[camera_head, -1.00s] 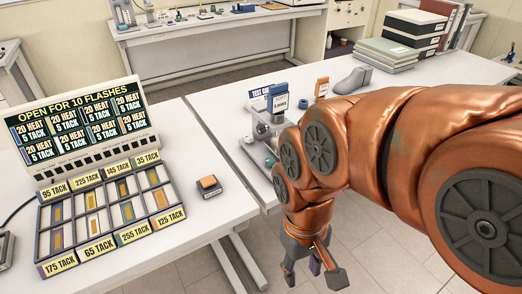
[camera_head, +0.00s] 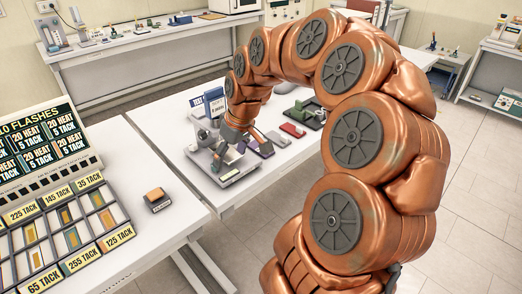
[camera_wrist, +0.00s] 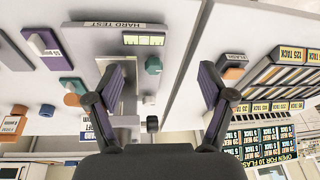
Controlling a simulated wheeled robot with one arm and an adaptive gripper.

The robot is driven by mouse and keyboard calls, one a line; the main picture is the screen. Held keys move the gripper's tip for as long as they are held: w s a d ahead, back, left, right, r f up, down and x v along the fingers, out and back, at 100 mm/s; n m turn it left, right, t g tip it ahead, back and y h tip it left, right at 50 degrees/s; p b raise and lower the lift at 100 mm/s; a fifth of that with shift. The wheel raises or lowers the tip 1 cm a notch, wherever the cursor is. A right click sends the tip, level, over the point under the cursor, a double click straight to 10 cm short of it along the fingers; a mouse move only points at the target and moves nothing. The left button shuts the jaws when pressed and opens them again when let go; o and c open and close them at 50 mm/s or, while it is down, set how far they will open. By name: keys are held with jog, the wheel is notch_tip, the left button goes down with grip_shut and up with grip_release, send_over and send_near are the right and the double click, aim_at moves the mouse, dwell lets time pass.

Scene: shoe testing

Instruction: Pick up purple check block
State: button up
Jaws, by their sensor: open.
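A small purple block (camera_head: 266,149) lies on the right-hand table, just right of my gripper in the head view. In the wrist view a purple block (camera_wrist: 45,45) with a pale label lies at the upper left, outside and apart from the fingers. I take these to be the same block. My gripper (camera_head: 230,155) points down over the grey test device (camera_head: 238,172). In the wrist view my gripper (camera_wrist: 162,82) is open, its fingers wide apart with nothing held between them.
The device carries a "HARD TEST" label (camera_wrist: 117,25) and a green knob (camera_wrist: 153,65). An orange-topped block (camera_head: 156,196) sits on the left table beside the labelled sample rack (camera_head: 116,240). A gap separates the tables.

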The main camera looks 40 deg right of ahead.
jog(key=shift+m+t+h, duration=0.3)
jog(key=shift+m+t, duration=0.1)
jog(key=shift+t, duration=0.1)
jog(key=d, duration=0.3)
jog(key=w+d+f, duration=0.1)
jog(key=d, duration=0.6)
jog(key=shift+w+f, duration=0.3)
jog(key=shift+w, duration=0.05)
jog(key=shift+m+h, duration=0.3)
jog(key=shift+m, duration=0.1)
jog(key=d, duration=0.3)
jog(key=d+f, duration=0.1)
jog(key=d, duration=0.2)
jog(key=s+d+f, duration=0.1)
jog(key=d, duration=0.1)
jog(key=shift+d+f, duration=0.1)
jog(key=shift+d, duration=0.3)
jog(key=shift+t, duration=0.3)
jog(key=shift+d+p+x, duration=0.2)
jog(key=shift+p+x, duration=1.25)
jog(key=shift+x, duration=2.3)
jog(key=shift+w, duration=0.2)
jog(key=c, duration=1.2)
jog(key=shift+c, duration=0.2)
